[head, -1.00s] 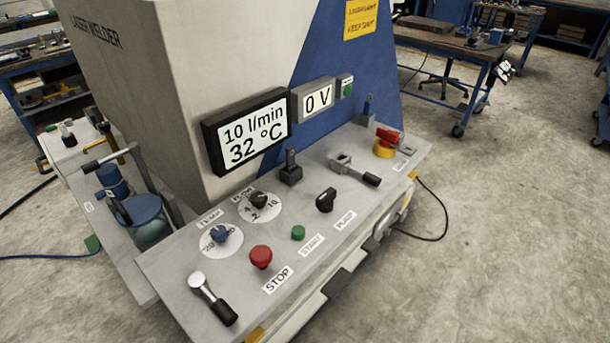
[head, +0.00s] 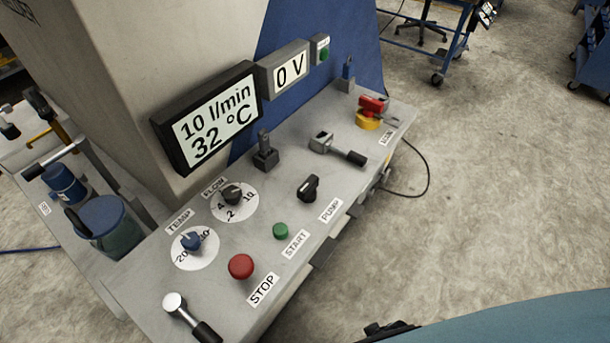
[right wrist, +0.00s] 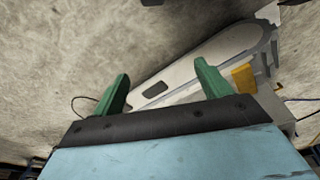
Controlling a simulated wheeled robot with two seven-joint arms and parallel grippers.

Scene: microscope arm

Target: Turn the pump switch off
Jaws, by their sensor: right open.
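The pump switch (head: 309,188) is a black rotary knob on the grey console panel (head: 240,300), just left of the PUMP label (head: 330,210) in the head view. Nothing touches it. My right gripper (right wrist: 163,88) shows in the right wrist view with two green fingers spread wide and nothing between them. It is apart from the console, whose grey side lies beyond the fingers. My left gripper is not in view.
Near the switch are the green START button (head: 281,230), the red STOP button (head: 241,266), a lever (head: 338,149), the flow knob (head: 232,194) and a red-yellow switch (head: 371,112). A display (head: 208,117) reads 10 l/min and 32 °C. Bare floor lies right of the console.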

